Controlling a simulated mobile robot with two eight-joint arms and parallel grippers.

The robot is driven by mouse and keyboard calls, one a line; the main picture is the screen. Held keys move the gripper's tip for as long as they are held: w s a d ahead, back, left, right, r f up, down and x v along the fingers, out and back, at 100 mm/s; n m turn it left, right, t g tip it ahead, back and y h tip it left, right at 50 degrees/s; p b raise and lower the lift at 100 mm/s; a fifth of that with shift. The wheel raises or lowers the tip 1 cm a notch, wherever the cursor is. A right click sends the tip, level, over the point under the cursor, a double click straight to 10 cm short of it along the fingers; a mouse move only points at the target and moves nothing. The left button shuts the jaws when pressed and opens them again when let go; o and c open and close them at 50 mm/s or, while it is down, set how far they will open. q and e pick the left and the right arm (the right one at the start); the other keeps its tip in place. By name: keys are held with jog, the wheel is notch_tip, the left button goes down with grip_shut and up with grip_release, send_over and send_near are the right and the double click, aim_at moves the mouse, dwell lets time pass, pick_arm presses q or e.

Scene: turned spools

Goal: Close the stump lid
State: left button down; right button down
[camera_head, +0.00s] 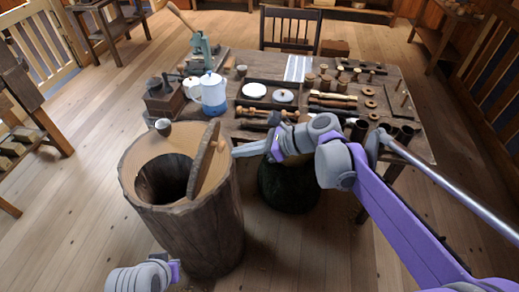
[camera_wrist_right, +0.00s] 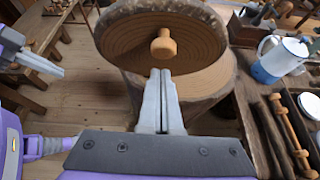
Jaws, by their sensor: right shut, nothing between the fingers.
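The tree-stump container (camera_head: 205,235) stands on the floor, with its round hollow (camera_head: 160,180) dark and uncovered. Its bark-edged lid (camera_head: 205,160) stands up steeply at the right of the hollow, edge-on in the head view. In the right wrist view the lid (camera_wrist_right: 125,40) shows its ringed face with a wooden knob (camera_wrist_right: 163,46). My right gripper (camera_wrist_right: 161,73) is shut and empty, with its tips just below the knob in that view; I cannot tell whether they touch. My left gripper (camera_wrist_right: 45,62) shows at the left of the wrist view, away from the lid; its jaw gap is unclear.
A workbench (camera_head: 350,95) behind and right of the stump holds spools, tools and a blue-and-white pot (camera_head: 213,95). A dark round object (camera_head: 285,188) stands right of the stump.

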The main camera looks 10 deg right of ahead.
jog(key=shift+w+a+r, duration=0.15)
jog(key=shift+a, duration=0.25)
jog(key=shift+w+a+r, duration=0.1)
jog(key=shift+w+a, duration=0.05)
jog(key=shift+a, duration=0.2)
